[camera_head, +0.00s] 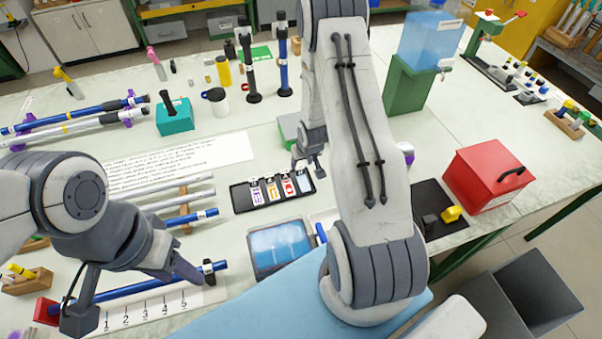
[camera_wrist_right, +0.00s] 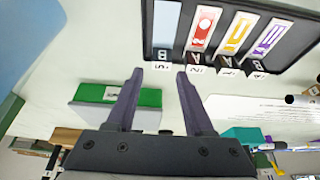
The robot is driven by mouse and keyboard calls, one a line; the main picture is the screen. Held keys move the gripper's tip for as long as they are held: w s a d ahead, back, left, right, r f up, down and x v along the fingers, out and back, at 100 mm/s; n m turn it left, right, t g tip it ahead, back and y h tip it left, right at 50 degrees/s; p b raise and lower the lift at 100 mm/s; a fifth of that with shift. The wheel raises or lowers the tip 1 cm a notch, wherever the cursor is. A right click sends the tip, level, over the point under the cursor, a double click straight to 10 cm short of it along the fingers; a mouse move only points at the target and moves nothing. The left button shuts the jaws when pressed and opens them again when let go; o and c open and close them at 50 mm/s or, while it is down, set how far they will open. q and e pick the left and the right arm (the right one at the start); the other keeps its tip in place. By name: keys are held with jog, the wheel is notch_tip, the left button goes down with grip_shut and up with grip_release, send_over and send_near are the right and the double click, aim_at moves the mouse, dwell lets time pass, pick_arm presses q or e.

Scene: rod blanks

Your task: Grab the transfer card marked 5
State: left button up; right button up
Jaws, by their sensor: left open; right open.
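A black card tray (camera_head: 243,200) lies mid-table. It holds upright-looking cards in red, yellow and purple, and a pale blue card (camera_wrist_right: 166,24) at one end. The pale blue card has a white end tag (camera_wrist_right: 161,61) that seems to read 5, seen upside down. My right gripper (camera_wrist_right: 160,76) is open and empty, its fingertips on either side of that tag; I cannot tell its height. In the head view it is at the tray's far right end. My left gripper (camera_head: 130,293) is open over a blue rod (camera_head: 130,288) at the front left.
A green-topped block (camera_wrist_right: 118,97) stands beside my right gripper. A blue-screened tablet (camera_head: 280,246) lies in front of the tray. A red box (camera_head: 489,178) stands to the right. Several rods lie at left near a numbered strip (camera_head: 140,315).

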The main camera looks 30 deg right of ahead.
aim_at(300, 168)
jog(key=p+x, duration=0.1)
jog(key=x, duration=0.2)
jog(key=shift+a+f+p, duration=0.1)
jog(key=shift+f+p, duration=0.2)
jog(key=shift+f, duration=0.15)
jog(key=shift+w+f, duration=0.15)
jog(key=shift+f, duration=0.3)
grip_shut()
jog(key=shift+r, duration=0.15)
